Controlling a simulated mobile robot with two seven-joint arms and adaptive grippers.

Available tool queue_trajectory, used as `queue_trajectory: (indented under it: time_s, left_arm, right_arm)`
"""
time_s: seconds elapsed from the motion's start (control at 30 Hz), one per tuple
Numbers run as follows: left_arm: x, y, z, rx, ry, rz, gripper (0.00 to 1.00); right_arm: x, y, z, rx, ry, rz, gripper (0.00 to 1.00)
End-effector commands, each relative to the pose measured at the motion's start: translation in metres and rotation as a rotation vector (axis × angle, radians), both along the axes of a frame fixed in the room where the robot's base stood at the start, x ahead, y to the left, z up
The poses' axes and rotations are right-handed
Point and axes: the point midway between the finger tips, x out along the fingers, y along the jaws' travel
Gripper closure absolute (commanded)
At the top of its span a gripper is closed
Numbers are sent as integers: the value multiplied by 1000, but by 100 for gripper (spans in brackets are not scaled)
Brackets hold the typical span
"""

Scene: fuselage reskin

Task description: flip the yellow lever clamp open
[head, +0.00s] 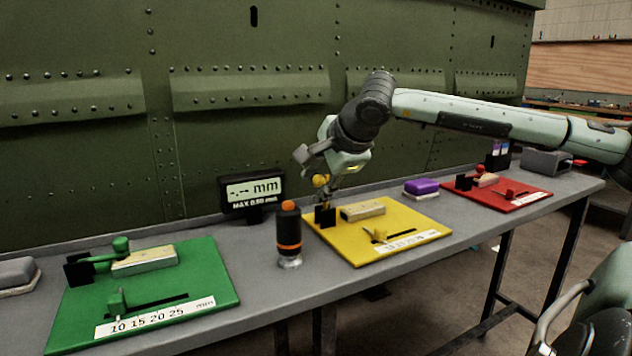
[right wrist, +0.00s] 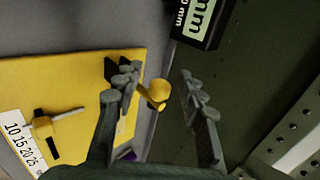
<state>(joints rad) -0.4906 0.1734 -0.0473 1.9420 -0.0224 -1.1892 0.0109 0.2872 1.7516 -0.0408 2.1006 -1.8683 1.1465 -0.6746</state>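The yellow board (head: 380,248) lies on the grey bench. Its lever clamp is at the far-left corner, with a yellow ball knob (head: 320,181) raised on the lever beside a black plate (head: 325,216). My right gripper (head: 321,170) reaches in above the clamp from the right. In the right wrist view its fingers stand apart, with the yellow knob (right wrist: 160,90) showing between them, nearer the left finger. I cannot tell whether that finger touches the lever, as it partly hides it. My left gripper is not in view.
A green board (head: 205,285) with a green lever clamp lies at left, a red board (head: 525,190) at right. A black-and-orange cylinder (head: 289,232) stands just left of the yellow board. A display (head: 252,191) and the green riveted panel (head: 240,50) stand behind.

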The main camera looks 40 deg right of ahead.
Motion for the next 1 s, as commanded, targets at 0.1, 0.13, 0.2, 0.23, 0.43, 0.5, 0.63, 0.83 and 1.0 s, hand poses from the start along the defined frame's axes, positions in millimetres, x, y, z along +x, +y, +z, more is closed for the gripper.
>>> queue_trajectory:
  time_s: [0.1, 0.13, 0.2, 0.23, 0.43, 0.5, 0.63, 0.83, 1.0]
  left_arm:
    - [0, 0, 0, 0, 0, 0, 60]
    - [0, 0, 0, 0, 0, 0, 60]
    - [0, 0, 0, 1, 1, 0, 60]
    - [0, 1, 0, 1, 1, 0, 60]
    - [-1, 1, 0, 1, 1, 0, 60]
    - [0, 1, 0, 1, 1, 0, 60]
    - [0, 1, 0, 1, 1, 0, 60]
    - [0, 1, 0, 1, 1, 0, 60]
    - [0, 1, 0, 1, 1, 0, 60]
  right_arm:
    - [0, 0, 0, 0, -1, -1, 60]
    - [0, 0, 0, 0, -1, -1, 60]
    - [0, 0, 0, 0, -1, -1, 60]
    - [0, 0, 1, 0, -1, -1, 60]
    - [-6, 2, 10, 0, -6, 0, 60]
    - [-11, 3, 15, -1, -7, 0, 60]
    - [-27, 6, 33, -5, -9, -2, 60]
    - [-57, 15, 62, -3, -6, -2, 60]
    - [-74, 19, 78, -1, -4, -1, 60]
